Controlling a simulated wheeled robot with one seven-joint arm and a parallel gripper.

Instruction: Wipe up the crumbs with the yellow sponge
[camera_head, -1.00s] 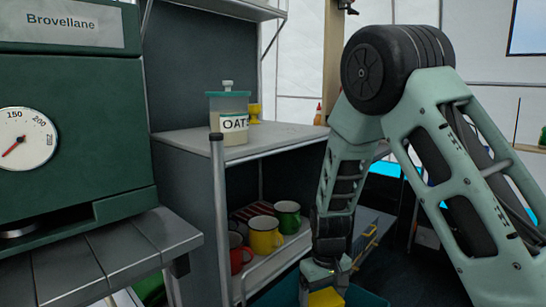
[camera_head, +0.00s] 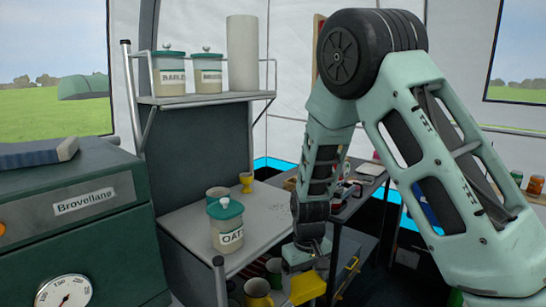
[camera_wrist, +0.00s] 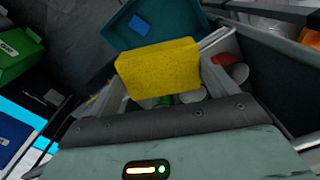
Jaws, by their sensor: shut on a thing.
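The yellow sponge (camera_head: 308,288) is held at the end of my gripper (camera_head: 303,270), low in the head view, in front of and to the right of the grey counter (camera_head: 185,220). My gripper is shut on the sponge, apart from the counter top as far as I can tell. Faint small specks, possibly the crumbs (camera_head: 277,207), lie on the right part of the counter top.
On the counter stand an oats jar (camera_head: 226,226), a grey-green mug (camera_head: 217,195) and a yellow egg cup (camera_head: 246,181). Mugs (camera_head: 258,290) sit below. The green stove (camera_head: 75,215) is at left.

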